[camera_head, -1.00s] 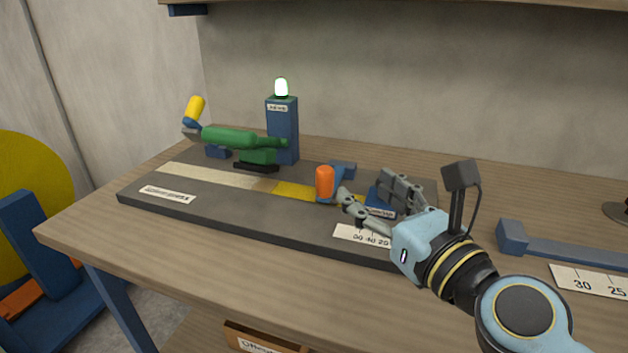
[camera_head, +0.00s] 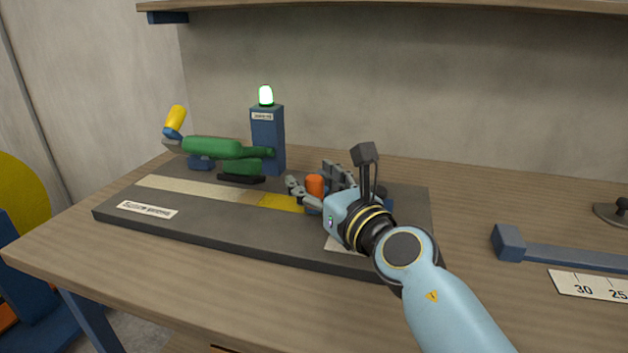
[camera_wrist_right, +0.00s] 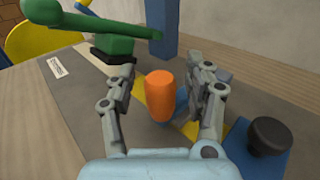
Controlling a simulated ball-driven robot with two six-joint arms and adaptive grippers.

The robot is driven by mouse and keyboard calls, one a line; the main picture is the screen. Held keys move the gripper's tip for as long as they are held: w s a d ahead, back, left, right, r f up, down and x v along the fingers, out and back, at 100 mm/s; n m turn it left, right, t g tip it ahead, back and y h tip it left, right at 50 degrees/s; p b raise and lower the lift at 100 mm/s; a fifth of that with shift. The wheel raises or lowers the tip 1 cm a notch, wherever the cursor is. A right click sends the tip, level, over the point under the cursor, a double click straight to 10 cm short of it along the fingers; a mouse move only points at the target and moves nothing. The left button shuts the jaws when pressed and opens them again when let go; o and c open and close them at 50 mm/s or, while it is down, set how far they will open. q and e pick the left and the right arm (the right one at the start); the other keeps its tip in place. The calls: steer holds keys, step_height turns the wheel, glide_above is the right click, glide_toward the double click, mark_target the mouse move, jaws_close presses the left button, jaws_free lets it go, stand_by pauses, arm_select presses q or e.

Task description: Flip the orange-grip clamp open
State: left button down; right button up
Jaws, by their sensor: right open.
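The orange-grip clamp (camera_head: 315,184) stands on the dark base board (camera_head: 215,222) towards its right part, partly hidden by my right gripper in the head view. In the right wrist view its orange grip (camera_wrist_right: 160,95) points up, with a blue part below it. My right gripper (camera_head: 308,186) is open, its fingers on either side of the orange grip. The right wrist view shows the same gripper (camera_wrist_right: 160,82) with visible gaps between each finger and the grip. My left gripper is not in view.
A green lever-like part (camera_head: 215,149) and a blue post (camera_head: 267,140) with a lit lamp stand at the back left of the board. A yellow-grip clamp (camera_head: 176,118) is further left. A black knob (camera_wrist_right: 268,136) sits on a blue block to the right.

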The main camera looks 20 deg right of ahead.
steer(key=shift+c, duration=0.2)
jaws_close()
steer(key=shift+w+a+f, duration=0.1)
steer(key=shift+w+f, duration=0.05)
steer(key=shift+w, duration=0.05)
stand_by(0.4)
